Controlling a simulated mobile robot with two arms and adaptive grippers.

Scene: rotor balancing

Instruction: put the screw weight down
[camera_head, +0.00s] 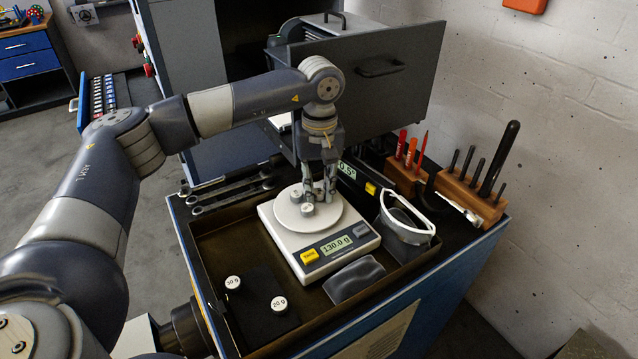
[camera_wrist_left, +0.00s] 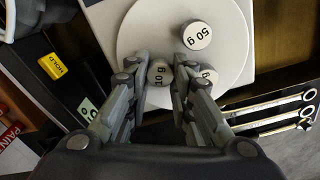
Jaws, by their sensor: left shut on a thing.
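My left gripper (camera_head: 319,194) is over the round pan (camera_head: 331,222) of the white scale (camera_head: 295,240). Its fingers are closed on a small weight marked 10 g (camera_wrist_left: 160,73), which appears at pan level; I cannot tell whether it touches the pan. A weight marked 50 g (camera_wrist_left: 196,35) stands on the pan; it also shows in the head view (camera_head: 307,210). Another weight (camera_wrist_left: 209,74) stands beside the right finger, its label partly hidden; it shows in the head view too (camera_head: 296,195). The scale display (camera_head: 336,245) reads 130.0 g. My right gripper is out of view.
Weights marked 30 g (camera_head: 233,283) and 20 g (camera_head: 279,304) stand on a dark pad in the tray (camera_head: 312,322). A dark pouch (camera_head: 354,278) and safety glasses (camera_head: 408,222) lie right of the scale. Wrenches (camera_head: 225,197) lie behind; a tool rack (camera_head: 470,195) stands right.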

